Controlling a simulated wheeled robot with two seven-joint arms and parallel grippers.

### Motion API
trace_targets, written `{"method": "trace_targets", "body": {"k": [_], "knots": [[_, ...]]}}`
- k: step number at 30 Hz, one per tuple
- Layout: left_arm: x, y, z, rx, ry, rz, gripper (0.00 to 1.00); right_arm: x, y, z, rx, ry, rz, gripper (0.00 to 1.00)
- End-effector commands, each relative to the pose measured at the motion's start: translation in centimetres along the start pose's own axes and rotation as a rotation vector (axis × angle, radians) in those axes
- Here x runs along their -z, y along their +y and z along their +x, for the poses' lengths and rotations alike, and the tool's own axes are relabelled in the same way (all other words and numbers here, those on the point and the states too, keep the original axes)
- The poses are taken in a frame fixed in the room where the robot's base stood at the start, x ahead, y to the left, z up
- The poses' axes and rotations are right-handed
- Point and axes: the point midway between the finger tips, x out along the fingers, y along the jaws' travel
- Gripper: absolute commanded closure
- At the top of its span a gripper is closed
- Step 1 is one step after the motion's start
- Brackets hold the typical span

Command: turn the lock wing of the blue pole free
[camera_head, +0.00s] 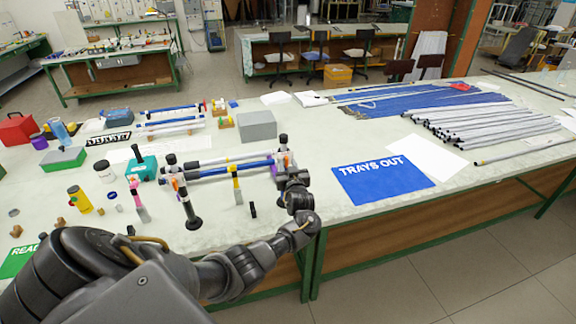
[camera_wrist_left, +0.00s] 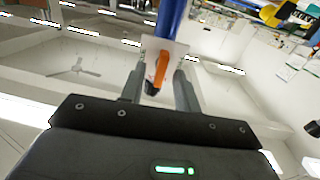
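The blue pole (camera_head: 232,168) lies level across two dark stands in the head view, with a white pole behind it. Its end shows in the wrist view (camera_wrist_left: 171,18), running up out of frame from a pale collar. An orange lock wing (camera_wrist_left: 161,70) sticks out from that collar. My left gripper (camera_head: 287,176) is at the right-hand stand (camera_head: 282,147) in the head view. In the wrist view its two fingers stand apart on either side of the wing, with gaps showing; contact cannot be made out. My right gripper is in neither view.
A blue "TRAYS OUT" mat (camera_head: 383,184) lies to the right. A yellow-topped tool (camera_head: 237,187) and a pink-topped tool (camera_head: 138,203) stand in front of the pole. A grey box (camera_head: 257,126) is behind it. Several grey rods (camera_head: 480,122) lie at the far right.

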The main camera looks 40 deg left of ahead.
Motion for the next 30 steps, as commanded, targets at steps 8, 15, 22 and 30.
{"method": "trace_targets", "body": {"k": [8, 15, 22, 30], "knots": [[0.0, 0.0, 0.0, 0.0, 0.0, 0.0, 0.81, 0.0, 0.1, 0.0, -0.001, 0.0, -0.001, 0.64], [0.0, 0.0, 0.0, 0.0, 0.0, 0.0, 1.0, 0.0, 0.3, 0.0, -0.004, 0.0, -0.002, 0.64], [-0.1, 0.0, 0.0, 0.0, 0.001, -0.02, 1.0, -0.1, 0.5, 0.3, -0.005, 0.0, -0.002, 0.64], [-0.4, -0.1, 0.0, 0.002, 0.001, -0.153, 1.0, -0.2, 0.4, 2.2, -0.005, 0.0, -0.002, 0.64]]}}
